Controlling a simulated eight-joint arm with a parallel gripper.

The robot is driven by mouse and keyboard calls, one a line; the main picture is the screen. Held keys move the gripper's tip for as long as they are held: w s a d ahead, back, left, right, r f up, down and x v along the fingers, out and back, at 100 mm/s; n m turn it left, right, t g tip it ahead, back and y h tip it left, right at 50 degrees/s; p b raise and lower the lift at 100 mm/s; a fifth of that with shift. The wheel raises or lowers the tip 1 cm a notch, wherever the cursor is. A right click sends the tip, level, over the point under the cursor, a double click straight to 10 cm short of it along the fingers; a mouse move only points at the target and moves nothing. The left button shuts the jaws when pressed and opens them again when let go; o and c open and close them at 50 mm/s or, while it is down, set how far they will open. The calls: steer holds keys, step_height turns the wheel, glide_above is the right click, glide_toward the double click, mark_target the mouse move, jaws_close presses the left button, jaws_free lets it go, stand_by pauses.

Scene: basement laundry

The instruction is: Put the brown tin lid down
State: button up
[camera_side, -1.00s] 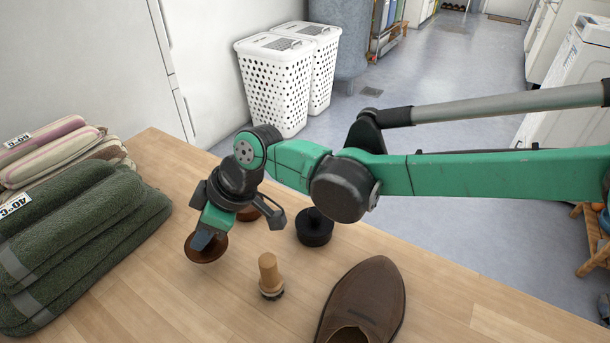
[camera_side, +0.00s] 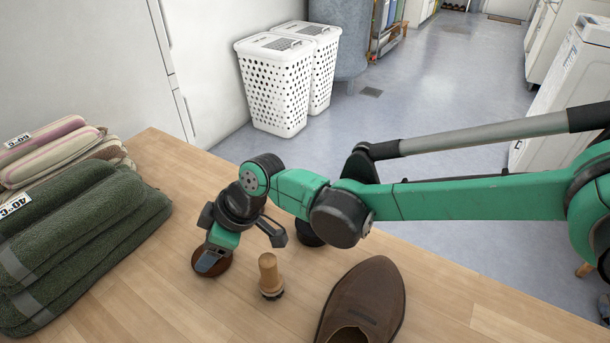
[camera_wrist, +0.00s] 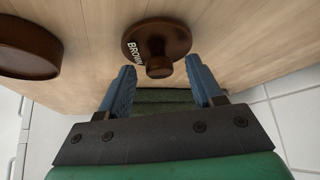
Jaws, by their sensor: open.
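The brown tin lid (camera_wrist: 137,38), a round disc with a knob and the word BROWN, lies on the wooden table in the wrist view. It also shows in the side view (camera_side: 226,266), partly covered by my gripper (camera_side: 210,262). In the wrist view my gripper (camera_wrist: 160,72) is open. Its two blue fingers stand apart, with the knob just beyond and between their tips. Nothing is held. A round brown tin (camera_wrist: 28,50) stands beside the lid at the left of the wrist view; my wrist hides that spot in the side view.
A wooden-handled brush (camera_side: 269,276) stands close right of the lid. A brown shoe (camera_side: 370,297) is farther right, and a black round object (camera_side: 309,232) is partly behind my arm. Folded green towels (camera_side: 85,240) are at the left. The wood table (camera_side: 165,160) is bare toward the back left.

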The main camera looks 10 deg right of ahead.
steer(key=shift+r, duration=0.1)
steer(key=v, duration=1.2)
steer(key=w+d+r+m+t+h, duration=0.15)
steer(key=d+r+m, duration=0.25)
steer(key=d, duration=0.6)
steer(key=s+d+f+m+t+h, duration=0.1)
steer(key=s+d+m, duration=0.3)
steer(key=d, duration=0.7)
steer(key=s+d+f+m+t+h, duration=0.1)
steer(key=s+d+m+t+h, duration=0.2)
steer(key=d+m, duration=0.4)
steer(key=s+d+h, duration=0.1)
steer(key=d, duration=0.4)
steer(key=shift+s+d, duration=0.35)
